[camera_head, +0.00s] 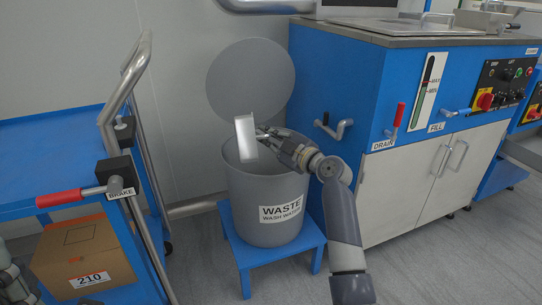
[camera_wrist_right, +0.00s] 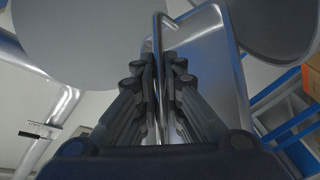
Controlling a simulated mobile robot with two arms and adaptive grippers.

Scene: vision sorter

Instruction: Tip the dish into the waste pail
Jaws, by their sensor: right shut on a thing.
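The dish (camera_head: 245,137) is a shiny metal tray. It is tipped steeply, nearly on edge, above the mouth of the waste pail (camera_head: 253,212). My right gripper (camera_head: 262,142) is shut on the dish's rim from the right side. In the right wrist view the dish (camera_wrist_right: 207,65) stands to the right of the closed fingers (camera_wrist_right: 160,65). The pail is grey, labelled WASTE WASH WATER, with its round lid (camera_head: 250,80) raised behind it. Whether anything is in the dish or pail is hidden. My left gripper does not show.
The pail stands on a blue stool (camera_head: 273,262). A blue cart (camera_head: 50,150) with a metal handle and a cardboard box (camera_head: 85,257) is on the left. A blue washing machine (camera_head: 350,95) with drain and fill levers stands close on the right.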

